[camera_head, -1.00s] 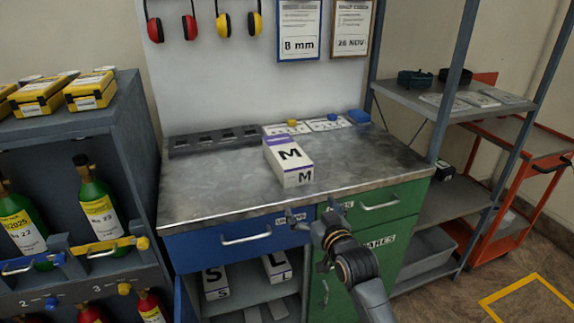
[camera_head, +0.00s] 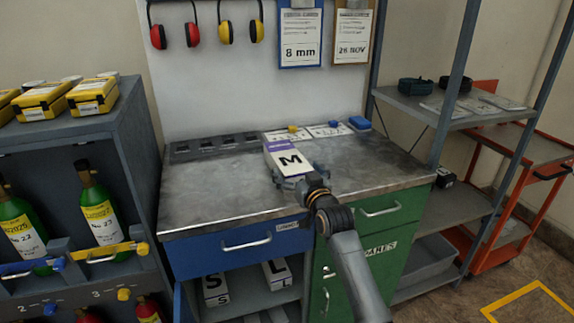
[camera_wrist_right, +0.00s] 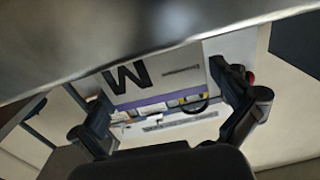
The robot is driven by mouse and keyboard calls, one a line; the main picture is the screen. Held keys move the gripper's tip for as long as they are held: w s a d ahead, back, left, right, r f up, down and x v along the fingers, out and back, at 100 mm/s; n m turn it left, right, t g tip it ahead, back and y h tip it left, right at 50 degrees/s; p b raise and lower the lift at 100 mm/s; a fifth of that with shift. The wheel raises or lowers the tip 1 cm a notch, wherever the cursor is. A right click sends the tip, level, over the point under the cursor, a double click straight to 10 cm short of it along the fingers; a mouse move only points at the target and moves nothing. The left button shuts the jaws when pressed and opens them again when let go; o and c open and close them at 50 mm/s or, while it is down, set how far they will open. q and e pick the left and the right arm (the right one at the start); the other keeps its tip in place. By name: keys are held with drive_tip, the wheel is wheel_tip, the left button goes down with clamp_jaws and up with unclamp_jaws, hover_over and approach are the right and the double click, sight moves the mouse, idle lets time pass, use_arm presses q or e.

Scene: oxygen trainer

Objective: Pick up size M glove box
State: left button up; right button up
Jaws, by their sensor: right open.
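The size M glove box (camera_head: 287,160), white with a purple band and a black M, lies on the grey metal worktop (camera_head: 220,190). My right gripper (camera_head: 299,179) is open at the near end of the box and partly hides it. In the right wrist view the box (camera_wrist_right: 165,82) appears upside down, between the two open fingers of the right gripper (camera_wrist_right: 165,100). One finger is on each side of it. I cannot tell whether either finger touches the box. My left gripper is not in view.
The S box (camera_head: 215,289) and L box (camera_head: 276,273) sit on the shelf below the blue drawer (camera_head: 210,248). Small trays and cards (camera_head: 300,133) lie behind the M box. A bottle rack (camera_head: 125,150) stands left, a shelf unit (camera_head: 470,205) right. The worktop's left half is clear.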

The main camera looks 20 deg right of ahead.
drive_tip(key=shift+w, duration=1.4)
drive_tip(key=shift+c, duration=0.4)
drive_tip(key=c, duration=1.1)
drive_tip(key=shift+c, duration=1.2)
drive_tip(key=shift+r, duration=0.2)
